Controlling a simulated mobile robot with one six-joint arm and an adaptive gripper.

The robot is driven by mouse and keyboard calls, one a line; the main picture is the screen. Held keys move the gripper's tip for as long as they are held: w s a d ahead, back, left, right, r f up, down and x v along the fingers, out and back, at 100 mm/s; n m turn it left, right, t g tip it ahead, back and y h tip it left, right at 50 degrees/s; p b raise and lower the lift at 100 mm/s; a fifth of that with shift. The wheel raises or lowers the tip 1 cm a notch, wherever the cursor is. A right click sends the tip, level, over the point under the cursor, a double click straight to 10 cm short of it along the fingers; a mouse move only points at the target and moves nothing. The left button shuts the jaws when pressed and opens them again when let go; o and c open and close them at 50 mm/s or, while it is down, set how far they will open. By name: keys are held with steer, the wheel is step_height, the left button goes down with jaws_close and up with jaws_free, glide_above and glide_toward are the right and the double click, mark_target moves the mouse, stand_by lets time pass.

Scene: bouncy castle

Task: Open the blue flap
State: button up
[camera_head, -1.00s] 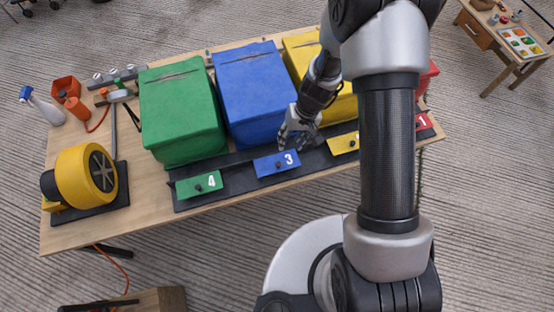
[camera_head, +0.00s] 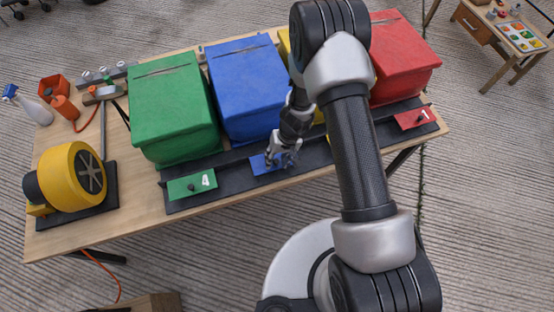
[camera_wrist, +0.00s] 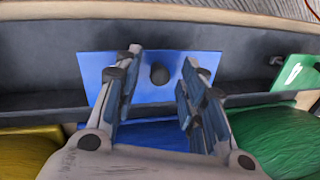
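The blue flap (camera_head: 258,164) is a flat panel on the black rail in front of the blue box (camera_head: 247,85). In the wrist view the blue flap (camera_wrist: 150,68) has a dark round knob (camera_wrist: 159,74) at its middle. My gripper (camera_head: 276,160) is over the flap and hides most of it in the head view. In the wrist view my gripper (camera_wrist: 163,60) is open, with one finger on each side of the knob and a gap to both. I cannot tell how far the fingertips are from the panel.
The green flap (camera_head: 192,187) marked 4 is to the left, and the red flap (camera_head: 416,117) marked 1 is to the right. Green (camera_head: 174,108) and red (camera_head: 402,58) boxes stand behind the rail. A yellow blower (camera_head: 72,176) is at the table's left end.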

steer(key=shift+c, duration=0.3)
jaws_close()
stand_by(0.6)
